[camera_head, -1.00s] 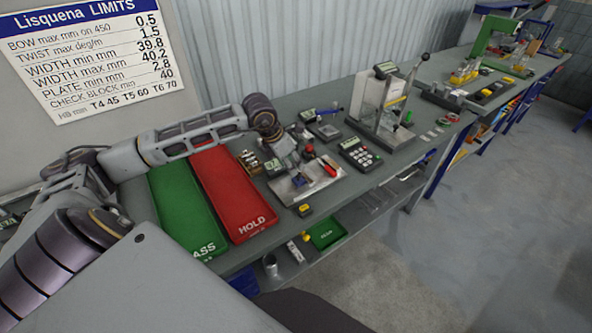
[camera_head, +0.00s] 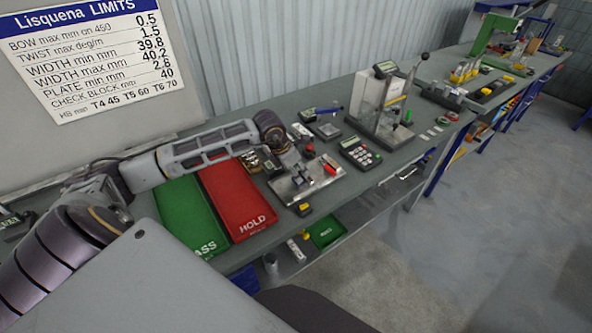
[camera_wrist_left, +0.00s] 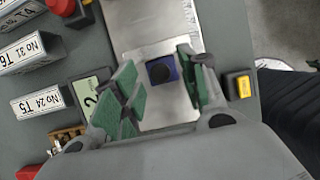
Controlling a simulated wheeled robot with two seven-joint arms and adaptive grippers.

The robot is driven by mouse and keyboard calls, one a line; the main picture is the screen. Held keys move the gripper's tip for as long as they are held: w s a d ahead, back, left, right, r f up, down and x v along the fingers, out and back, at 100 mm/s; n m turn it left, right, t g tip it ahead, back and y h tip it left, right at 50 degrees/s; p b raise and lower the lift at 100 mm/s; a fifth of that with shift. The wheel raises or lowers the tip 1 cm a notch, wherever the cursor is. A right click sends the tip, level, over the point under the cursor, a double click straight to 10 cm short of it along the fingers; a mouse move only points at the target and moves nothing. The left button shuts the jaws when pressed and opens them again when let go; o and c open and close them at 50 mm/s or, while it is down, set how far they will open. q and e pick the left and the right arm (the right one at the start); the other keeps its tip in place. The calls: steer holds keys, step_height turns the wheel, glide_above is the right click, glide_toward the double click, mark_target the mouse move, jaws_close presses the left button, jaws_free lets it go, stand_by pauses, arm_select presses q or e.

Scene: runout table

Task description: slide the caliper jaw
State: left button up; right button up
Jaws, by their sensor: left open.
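A flat metal plate (camera_head: 328,183) lies on the bench in the head view, and it fills the middle of the left wrist view (camera_wrist_left: 145,25). A small blue block with a round black top (camera_wrist_left: 162,70) sits on it; I cannot tell for sure that this is the caliper jaw. A digital readout (camera_wrist_left: 90,92) stands left of the plate, partly hidden by a finger. My left gripper (camera_head: 297,177) is low over the plate. In the wrist view its green-padded fingers (camera_wrist_left: 157,77) are open on either side of the blue block, with visible gaps. My right gripper is not in view.
The red HOLD tray (camera_head: 238,195) and green PASS tray (camera_head: 185,210) lie left of the plate, under my left arm. Labelled blocks (camera_wrist_left: 38,106) stand left in the wrist view. A calculator-like keypad (camera_head: 358,152) and a glass-sided instrument (camera_head: 380,105) stand to the right.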

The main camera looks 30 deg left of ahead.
arm_select(q)
jaws_close()
